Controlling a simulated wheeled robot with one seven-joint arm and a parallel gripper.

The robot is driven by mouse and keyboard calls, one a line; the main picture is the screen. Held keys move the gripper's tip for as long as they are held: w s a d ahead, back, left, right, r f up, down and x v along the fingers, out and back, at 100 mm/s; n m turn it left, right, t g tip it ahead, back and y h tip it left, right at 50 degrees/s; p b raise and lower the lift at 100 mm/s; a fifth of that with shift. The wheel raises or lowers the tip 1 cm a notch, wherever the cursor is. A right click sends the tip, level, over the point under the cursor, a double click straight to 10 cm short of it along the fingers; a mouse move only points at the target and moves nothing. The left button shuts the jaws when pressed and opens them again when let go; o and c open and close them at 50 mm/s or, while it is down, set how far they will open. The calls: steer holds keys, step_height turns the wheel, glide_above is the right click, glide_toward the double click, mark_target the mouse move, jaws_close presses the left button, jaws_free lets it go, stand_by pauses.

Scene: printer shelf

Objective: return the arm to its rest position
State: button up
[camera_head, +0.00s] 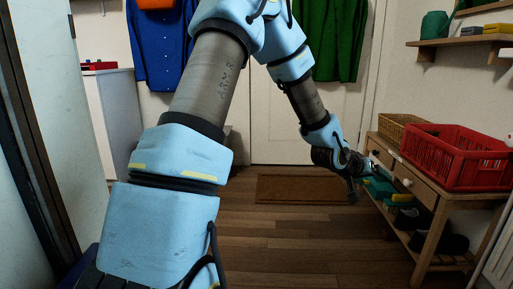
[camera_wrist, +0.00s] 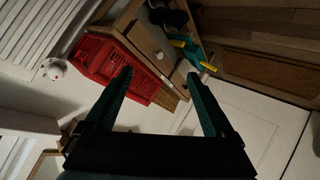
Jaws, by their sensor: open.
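My arm, light blue and grey, reaches from the lower left up across the head view and down toward the right. My gripper (camera_head: 362,184) is at its end, close in the picture to the front of a wooden bench. In the wrist view my gripper (camera_wrist: 158,88) shows two dark green fingers spread wide apart with nothing between them. It is open and empty. I cannot tell from the head view how far the fingertips are from the bench.
A wooden bench (camera_head: 440,203) with drawers stands at the right, holding a red crate (camera_head: 455,160) and a wicker basket (camera_head: 398,128). Dark shoes (camera_head: 408,219) sit on its lower shelf. A brown doormat (camera_head: 300,189) lies before the white door (camera_head: 275,120). The middle floor is clear.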

steer(key=s+a+n+y+p, duration=0.15)
steer(key=a+y, duration=0.55)
steer(key=a, duration=1.8)
steer(key=s+a+r+n+g+y+p, duration=0.1)
steer(key=s+a+r+n+g+p, duration=0.15)
steer(key=s+a, duration=0.45)
steer(key=s+a+r+n+g+y+p, duration=0.1)
steer(key=s+a+r+g+y, duration=0.15)
steer(key=s+a, duration=0.4)
step_height(320, 180, up, 37)
steer(key=w+a+p, duration=0.1)
steer(key=p, duration=3.6)
steer(key=shift+w+a+f+m+t+h, duration=0.15)
steer(key=shift+w+a+m+t+h, duration=0.15)
steer(key=shift+w+t+h, duration=0.1)
